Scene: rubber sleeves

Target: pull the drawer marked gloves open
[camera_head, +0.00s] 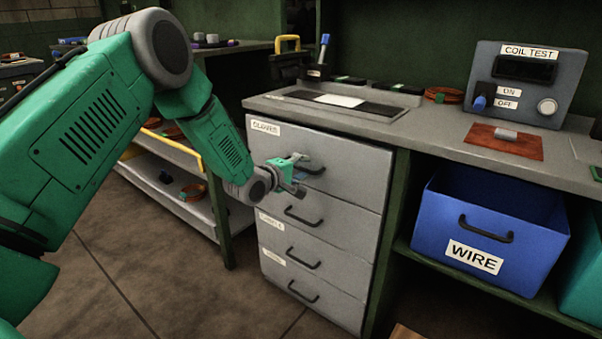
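The top drawer (350,150) of a grey drawer unit bears a label that reads GLOVES (265,127). Its front looks flush with the drawers below, so it appears closed. Its dark handle (316,172) is partly hidden by my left gripper. My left gripper (299,173) is at the left part of this handle, in front of the drawer face. The fingers are small and overlap the handle in the picture; I cannot tell whether they are closed on it. My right gripper is not in view.
More drawers with dark handles (302,217) lie below. A worktop (420,125) with a coil test box (525,85) is above. A blue WIRE bin (490,220) stands to the right. A shelf rack (170,190) is left. The floor (180,285) in front is clear.

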